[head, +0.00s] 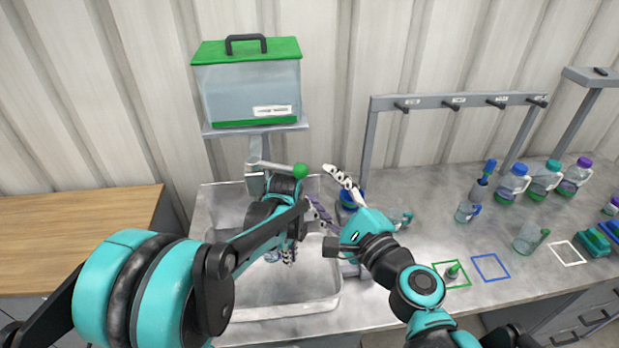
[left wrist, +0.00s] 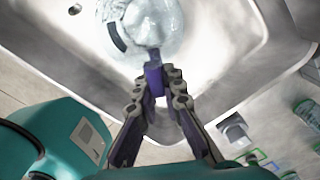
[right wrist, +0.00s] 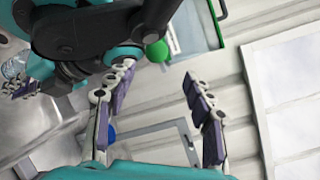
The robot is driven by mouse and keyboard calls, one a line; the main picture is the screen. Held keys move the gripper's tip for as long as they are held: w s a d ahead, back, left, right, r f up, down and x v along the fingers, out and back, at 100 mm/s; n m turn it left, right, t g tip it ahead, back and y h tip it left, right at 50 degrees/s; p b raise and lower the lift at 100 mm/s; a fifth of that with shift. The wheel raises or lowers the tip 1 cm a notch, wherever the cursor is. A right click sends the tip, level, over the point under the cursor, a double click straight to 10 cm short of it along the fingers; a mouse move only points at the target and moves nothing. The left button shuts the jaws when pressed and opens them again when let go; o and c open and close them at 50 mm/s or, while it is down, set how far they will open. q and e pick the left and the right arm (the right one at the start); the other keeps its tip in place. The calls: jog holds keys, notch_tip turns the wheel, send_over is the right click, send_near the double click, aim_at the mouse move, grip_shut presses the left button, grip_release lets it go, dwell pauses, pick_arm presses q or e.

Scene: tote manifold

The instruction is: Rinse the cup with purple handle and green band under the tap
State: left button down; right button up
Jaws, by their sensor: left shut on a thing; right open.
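The clear cup (left wrist: 165,18) with a purple handle (left wrist: 153,78) is over the sink (head: 322,298); its dark band shows in the left wrist view, but I cannot tell the colour. My left gripper (left wrist: 162,75) is shut on the handle. In the head view the left gripper (head: 289,252) is low in the sink area, and my arm mostly hides the cup. The tap (head: 254,152) is under the tank, with a green knob (head: 300,171) on its lever. My right gripper (head: 322,188) is open and empty, just right of the knob. I cannot make out running water.
A clear tank (head: 250,90) with a green lid stands above the sink. A peg rack (head: 450,100), several bottles (head: 513,182), a clear cup (head: 528,238) with a green handle and coloured squares (head: 490,267) are on the right counter. A wooden top (head: 80,225) is bare at left.

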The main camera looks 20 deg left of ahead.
aim_at(304, 176)
jog(key=s+d+m, duration=0.4)
jog(key=s+m, duration=0.1)
jog(key=m, duration=0.8)
jog(key=x, duration=1.2)
grip_shut()
